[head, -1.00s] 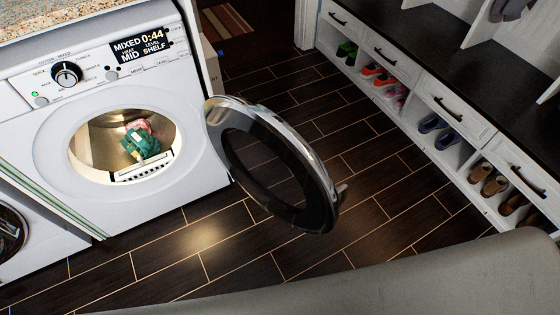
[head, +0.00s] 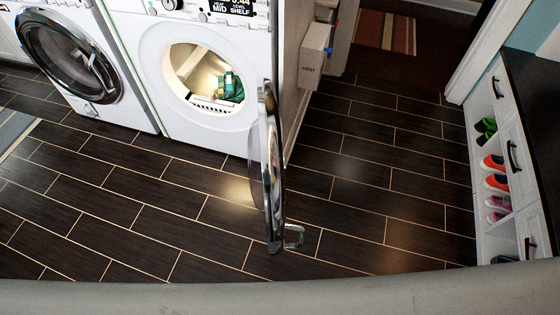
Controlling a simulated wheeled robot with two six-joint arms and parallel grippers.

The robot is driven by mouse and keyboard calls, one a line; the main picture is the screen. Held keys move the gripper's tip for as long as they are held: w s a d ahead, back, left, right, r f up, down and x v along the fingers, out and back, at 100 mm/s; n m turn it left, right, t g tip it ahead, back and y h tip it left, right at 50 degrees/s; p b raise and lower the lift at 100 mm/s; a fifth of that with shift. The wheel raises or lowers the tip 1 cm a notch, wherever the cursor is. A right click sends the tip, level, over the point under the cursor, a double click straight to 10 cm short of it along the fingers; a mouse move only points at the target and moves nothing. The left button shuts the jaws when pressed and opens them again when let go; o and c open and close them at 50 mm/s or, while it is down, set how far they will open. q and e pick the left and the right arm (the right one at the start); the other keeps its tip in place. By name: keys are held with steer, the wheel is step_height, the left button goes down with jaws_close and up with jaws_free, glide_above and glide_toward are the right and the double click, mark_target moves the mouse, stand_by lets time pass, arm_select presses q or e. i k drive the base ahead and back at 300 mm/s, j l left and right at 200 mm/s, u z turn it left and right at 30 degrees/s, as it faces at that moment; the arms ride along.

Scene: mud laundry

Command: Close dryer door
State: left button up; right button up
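The dryer (head: 160,60) is the white machine at the top middle of the head view. Its round opening is uncovered, and a green cloth item (head: 230,87) lies inside the lit drum. The dryer door (head: 269,165) stands wide open, swung out from the right side of the opening and seen almost edge-on. A handle or latch piece (head: 293,236) sticks out at its near lower edge. Neither of my grippers is in view, and nothing is seen touching the door.
A second front-loader (head: 70,55) with a shut dark door stands left of the dryer. A shoe bench (head: 510,160) with several shoes lines the right side. A vent box (head: 313,55) is beside the dryer. Dark tiled floor (head: 370,190) is clear in between.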

mark_target(271, 148)
steer(key=i+l+u, duration=0.1)
steer(key=l+u, duration=0.35)
steer(key=l, duration=0.3)
steer(key=l+u, duration=0.4)
steer(key=l, duration=0.3)
steer(key=k+l+z, duration=0.1)
steer(key=k, duration=0.3)
steer(key=k+l+z, duration=0.15)
steer(key=k, duration=0.25)
steer(key=l, duration=0.1)
